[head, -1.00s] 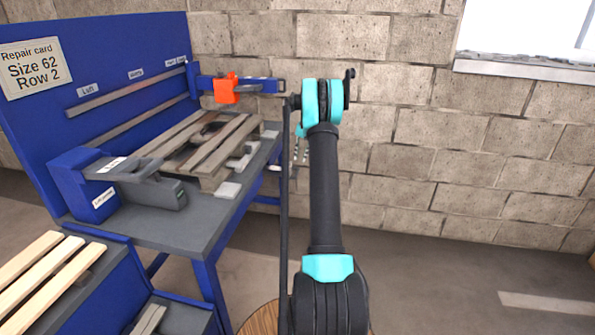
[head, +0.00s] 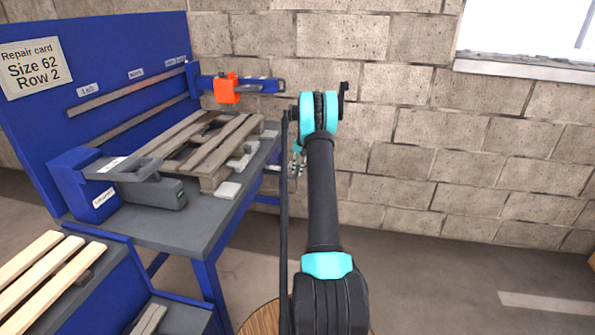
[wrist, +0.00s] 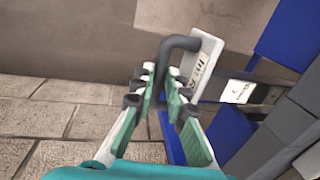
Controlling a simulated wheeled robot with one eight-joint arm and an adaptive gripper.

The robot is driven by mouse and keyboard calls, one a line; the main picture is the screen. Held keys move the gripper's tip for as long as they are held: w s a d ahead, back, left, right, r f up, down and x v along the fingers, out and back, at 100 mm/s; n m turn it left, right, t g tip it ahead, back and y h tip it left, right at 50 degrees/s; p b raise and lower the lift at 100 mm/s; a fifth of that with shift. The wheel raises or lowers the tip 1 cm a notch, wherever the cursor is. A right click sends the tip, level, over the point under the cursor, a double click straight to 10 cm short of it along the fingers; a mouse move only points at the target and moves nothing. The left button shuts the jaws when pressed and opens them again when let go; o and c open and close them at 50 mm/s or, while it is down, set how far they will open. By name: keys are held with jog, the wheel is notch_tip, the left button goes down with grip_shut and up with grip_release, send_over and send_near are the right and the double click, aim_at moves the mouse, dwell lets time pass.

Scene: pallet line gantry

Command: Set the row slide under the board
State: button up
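The blue bench (head: 185,232) bears a slatted wooden pallet board (head: 205,145). My gripper (head: 298,166) is beyond the bench's right end, partly hidden by my arm. In the wrist view my gripper (wrist: 162,108) has its green-padded fingers apart. A dark bent handle (wrist: 180,43) with a white lettered plate (wrist: 203,62) reaches down between or just beyond the fingers; I cannot tell if they touch it. It may belong to the row slide, but I cannot be sure. The repair card (head: 35,68) reads Size 62, Row 2.
A blue rail with an orange block (head: 227,88) stands at the bench's back. A grey clamp-like unit (head: 150,190) with a blue box (head: 85,190) is at its left. Pale slats (head: 40,265) lie on a blue stand at lower left. Open floor and a block wall are to the right.

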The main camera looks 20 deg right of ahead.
aim_at(279, 168)
grip_shut()
jog(key=w+a, duration=0.1)
jog(key=a, duration=0.1)
jog(key=w+a, duration=0.2)
jog(key=a, duration=0.1)
jog(key=w+a, duration=0.2)
jog(key=shift+a, duration=0.15)
jog(key=shift+o, duration=1.9)
grip_release()
jog(key=shift+a, duration=0.15)
jog(key=shift+r, duration=0.1)
notch_tip(279, 168, up, 12)
jog(key=s+d, duration=0.1)
jog(key=d, duration=0.1)
jog(key=shift+f, duration=0.2)
